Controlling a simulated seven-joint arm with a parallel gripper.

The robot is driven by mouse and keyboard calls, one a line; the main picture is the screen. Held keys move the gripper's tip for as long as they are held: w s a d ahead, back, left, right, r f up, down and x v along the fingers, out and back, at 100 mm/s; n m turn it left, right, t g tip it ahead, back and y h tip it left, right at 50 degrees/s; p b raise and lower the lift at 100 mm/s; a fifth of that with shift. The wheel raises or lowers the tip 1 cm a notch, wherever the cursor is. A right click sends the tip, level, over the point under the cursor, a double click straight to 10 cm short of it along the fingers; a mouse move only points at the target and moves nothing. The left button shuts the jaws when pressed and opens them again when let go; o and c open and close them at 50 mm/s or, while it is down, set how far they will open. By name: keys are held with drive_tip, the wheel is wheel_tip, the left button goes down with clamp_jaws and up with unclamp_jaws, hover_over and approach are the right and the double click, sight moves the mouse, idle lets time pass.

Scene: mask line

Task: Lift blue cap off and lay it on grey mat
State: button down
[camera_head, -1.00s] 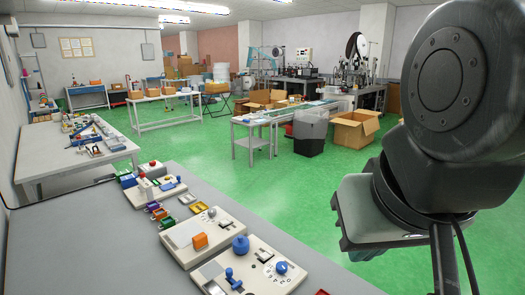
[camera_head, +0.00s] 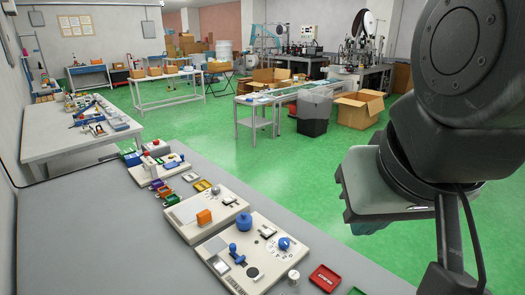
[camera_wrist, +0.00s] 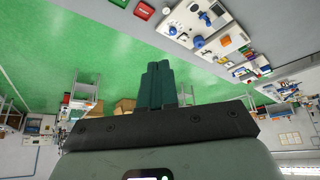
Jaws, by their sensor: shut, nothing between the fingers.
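A round blue cap (camera_head: 244,222) sits on the nearest cream panel (camera_head: 262,262) in the head view; whether it is the task's cap is not certain. A blue dial (camera_head: 284,243) and a blue lever (camera_head: 236,254) are on the same panel. A grey patch (camera_head: 215,244) at that panel's left edge may be the grey mat; I cannot tell. My gripper (camera_head: 370,228) is off to the right, over the green floor and clear of the panel. In the wrist view its dark green fingers (camera_wrist: 155,85) are together and empty, with the panels beyond at upper right.
A second cream panel (camera_head: 203,212) with an orange block (camera_head: 204,217) lies behind. The grey tabletop (camera_head: 130,245) is bare at left.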

drive_tip(key=c, duration=1.8)
unclamp_jaws()
drive_tip(key=o, duration=1.6)
drive_tip(key=shift+o, duration=0.2)
